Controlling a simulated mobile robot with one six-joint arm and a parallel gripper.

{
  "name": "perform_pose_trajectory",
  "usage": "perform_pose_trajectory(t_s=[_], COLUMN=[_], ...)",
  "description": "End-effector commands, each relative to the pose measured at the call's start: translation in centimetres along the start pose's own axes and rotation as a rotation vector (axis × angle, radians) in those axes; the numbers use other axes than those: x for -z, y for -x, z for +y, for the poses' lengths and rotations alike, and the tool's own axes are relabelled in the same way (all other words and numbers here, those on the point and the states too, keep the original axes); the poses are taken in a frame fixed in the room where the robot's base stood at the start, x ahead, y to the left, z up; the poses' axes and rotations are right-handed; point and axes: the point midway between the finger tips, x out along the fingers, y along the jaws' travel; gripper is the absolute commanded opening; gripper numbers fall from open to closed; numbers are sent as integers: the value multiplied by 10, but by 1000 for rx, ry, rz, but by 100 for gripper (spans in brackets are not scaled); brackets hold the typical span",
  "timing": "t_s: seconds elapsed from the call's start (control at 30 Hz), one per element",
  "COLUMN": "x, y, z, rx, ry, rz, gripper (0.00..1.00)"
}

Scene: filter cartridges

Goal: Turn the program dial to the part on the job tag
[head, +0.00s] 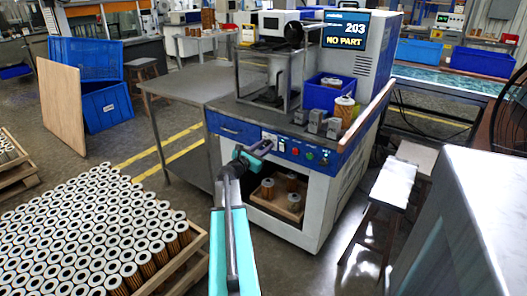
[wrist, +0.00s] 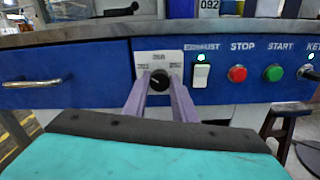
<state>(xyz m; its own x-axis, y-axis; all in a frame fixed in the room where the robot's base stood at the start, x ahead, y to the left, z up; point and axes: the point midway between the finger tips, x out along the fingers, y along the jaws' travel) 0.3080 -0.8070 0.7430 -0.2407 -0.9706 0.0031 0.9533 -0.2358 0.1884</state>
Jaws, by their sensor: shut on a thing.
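The program dial (wrist: 159,79) is a black knob on a white plate (wrist: 159,60) in the blue front panel. Small labels stand above, left and right of it, too blurred to read surely. My gripper (wrist: 159,88) has its two purple-grey fingers on either side of the knob and is shut on it. In the head view my gripper (head: 264,148) reaches the panel and hides most of the dial.
Right of the dial are a white rocker switch (wrist: 201,76), a red STOP button (wrist: 237,74), a green START button (wrist: 273,73) and a key switch (wrist: 309,72). A drawer handle (wrist: 38,82) is at left. A pallet of filter cartridges (head: 190,262) stands at lower left.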

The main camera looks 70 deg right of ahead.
Motion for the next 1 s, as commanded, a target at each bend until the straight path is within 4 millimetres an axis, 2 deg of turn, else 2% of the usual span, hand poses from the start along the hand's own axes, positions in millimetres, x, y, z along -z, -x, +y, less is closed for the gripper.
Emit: perform_pose_trajectory(t_s=[1.0], x=[4], y=[-1], z=[4], rx=[-14], ry=[-769], rz=[-12], gripper=[2])
